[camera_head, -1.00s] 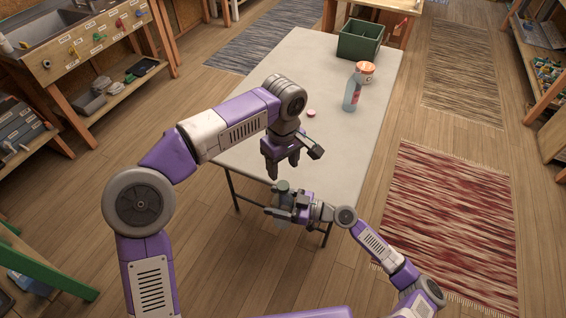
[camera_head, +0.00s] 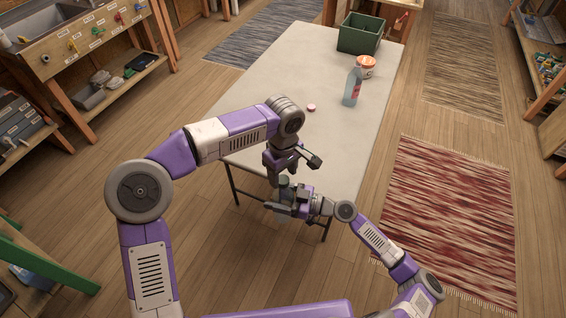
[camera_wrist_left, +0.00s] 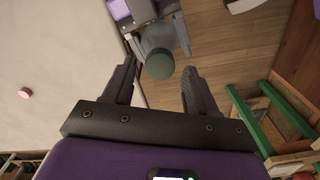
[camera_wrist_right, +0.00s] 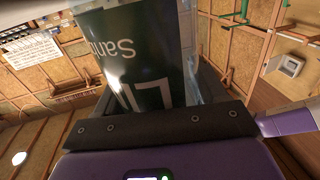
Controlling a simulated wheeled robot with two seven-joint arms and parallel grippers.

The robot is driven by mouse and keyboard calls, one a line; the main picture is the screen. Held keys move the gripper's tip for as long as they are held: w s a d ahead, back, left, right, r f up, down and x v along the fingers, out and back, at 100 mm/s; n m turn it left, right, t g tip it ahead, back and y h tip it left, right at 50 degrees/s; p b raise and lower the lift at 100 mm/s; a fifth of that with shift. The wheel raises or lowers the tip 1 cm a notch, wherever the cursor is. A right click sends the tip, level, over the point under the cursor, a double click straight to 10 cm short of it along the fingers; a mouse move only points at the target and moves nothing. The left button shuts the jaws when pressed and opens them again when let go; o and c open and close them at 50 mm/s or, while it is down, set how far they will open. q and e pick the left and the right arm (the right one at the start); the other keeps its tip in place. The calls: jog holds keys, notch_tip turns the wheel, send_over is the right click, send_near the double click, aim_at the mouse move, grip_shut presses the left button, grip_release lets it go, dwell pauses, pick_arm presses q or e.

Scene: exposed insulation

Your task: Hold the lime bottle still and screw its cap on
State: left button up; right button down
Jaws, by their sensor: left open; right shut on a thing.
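The lime bottle is held in my right gripper (camera_head: 284,205); its dark green label (camera_wrist_right: 150,50), printed with white letters that include "LI", fills the middle of the right wrist view between the fingers. A dark green round cap (camera_wrist_left: 160,64) sits at the bottle's top in the left wrist view; whether it is threaded on, I cannot tell. My left gripper (camera_wrist_left: 160,85) is open, pointing down over the bottle, with a finger on each side of the cap and gaps between. In the head view my left gripper (camera_head: 275,175) partly hides the bottle top.
The pale table (camera_head: 270,70) lies beyond my grippers. A small pink cap (camera_head: 311,107) lies on it, also visible in the left wrist view (camera_wrist_left: 25,93). A clear bottle with a pink label (camera_head: 352,88), an orange-and-white jar (camera_head: 366,67) and a green crate (camera_head: 360,40) stand farther back.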

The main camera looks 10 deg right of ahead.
pick_arm(q)
jog(key=shift+f, duration=0.9)
